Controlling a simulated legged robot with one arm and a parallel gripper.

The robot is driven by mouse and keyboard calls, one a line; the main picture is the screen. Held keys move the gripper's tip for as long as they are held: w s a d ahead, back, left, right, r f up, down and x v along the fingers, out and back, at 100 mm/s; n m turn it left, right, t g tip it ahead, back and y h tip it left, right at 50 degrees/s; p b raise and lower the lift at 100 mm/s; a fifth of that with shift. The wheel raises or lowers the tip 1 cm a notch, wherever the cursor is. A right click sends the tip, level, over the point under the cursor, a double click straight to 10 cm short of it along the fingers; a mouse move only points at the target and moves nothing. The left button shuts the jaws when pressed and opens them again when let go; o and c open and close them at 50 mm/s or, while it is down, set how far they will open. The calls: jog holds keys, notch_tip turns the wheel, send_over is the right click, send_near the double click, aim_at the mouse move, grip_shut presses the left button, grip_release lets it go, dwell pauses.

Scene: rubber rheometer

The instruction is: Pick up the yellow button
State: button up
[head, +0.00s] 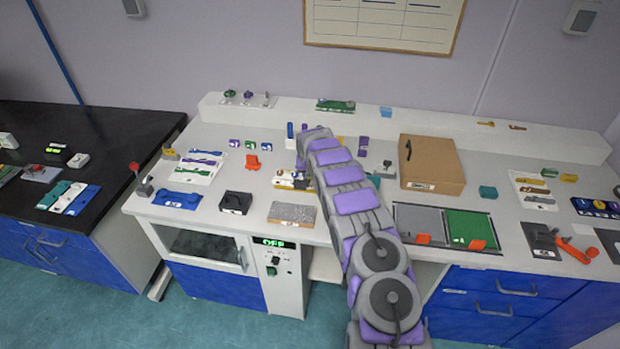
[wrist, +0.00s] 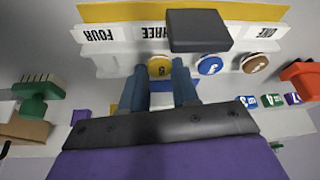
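The yellow button (wrist: 158,68) is a small round disc with a dark mark on it. In the wrist view it sits at the front of a white holder (wrist: 105,62) with a yellow back strip, near the word THREE. My gripper (wrist: 158,78) is open, with its two blue-grey fingers apart. The fingertips reach close to the button, one on either side in the picture; I cannot tell whether they touch it.
A blue button (wrist: 209,65) and a brown button (wrist: 255,63) sit right of the yellow one. A dark block (wrist: 198,30) covers part of the holder's labels. An orange object (wrist: 301,76) is at the right. A cardboard box (head: 430,160) stands on the bench.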

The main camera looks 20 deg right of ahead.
aim_at(310, 177)
jog(key=c, duration=0.3)
jog(key=shift+r, duration=0.1)
notch_tip(310, 177, up, 3)
jog(key=shift+r+p, duration=0.2)
jog(key=shift+p, duration=0.25)
jog(key=shift+s, duration=0.8)
jog(key=s, duration=0.4)
jog(key=s+r+p, duration=0.1)
jog(key=s, duration=0.4)
jog(key=s+p, duration=0.1)
jog(key=s, duration=0.4)
jog(key=shift+s+d+r, duration=0.15)
jog(key=shift+s+r, duration=0.05)
jog(key=shift+s, duration=0.05)
